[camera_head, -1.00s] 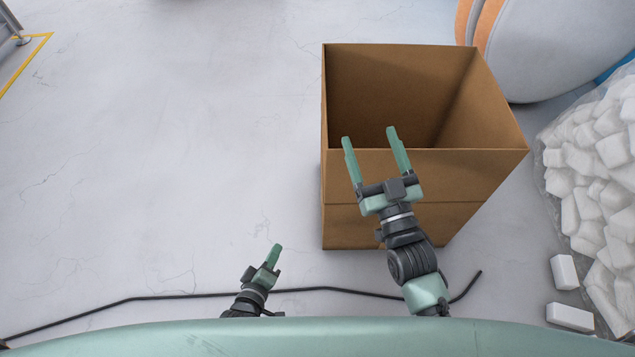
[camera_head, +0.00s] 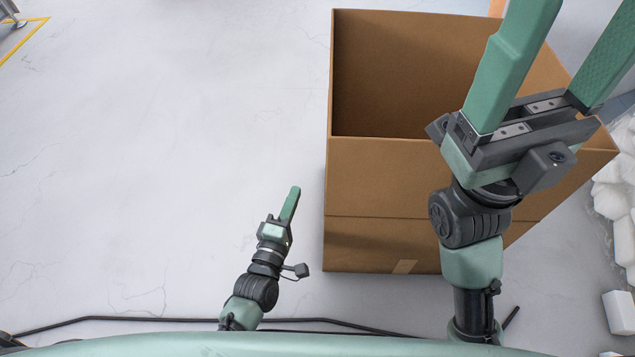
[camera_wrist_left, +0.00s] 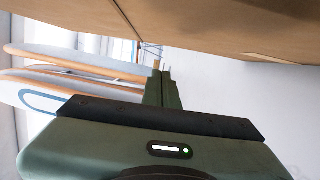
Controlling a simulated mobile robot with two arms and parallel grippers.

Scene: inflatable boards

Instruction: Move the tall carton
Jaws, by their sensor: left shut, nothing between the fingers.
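The tall carton (camera_head: 380,180) is a brown cardboard box standing upright and open-topped on the floor, right of centre in the head view. Its inside looks empty where visible. My left gripper (camera_head: 292,192) is shut and empty, low and just left of the carton's near left edge, with a gap showing. In the left wrist view the shut fingers (camera_wrist_left: 162,76) point forward below a brown carton surface (camera_wrist_left: 215,28). My right gripper (camera_head: 578,35) is open and raised close to the head camera, covering the carton's right part. Nothing shows between its fingers.
A black cable (camera_head: 150,319) lies on the floor in front of me. White foam blocks (camera_head: 618,200) are heaped right of the carton. Boards with orange edges (camera_wrist_left: 75,62) show in the left wrist view. The floor (camera_head: 160,130) left of the carton is clear.

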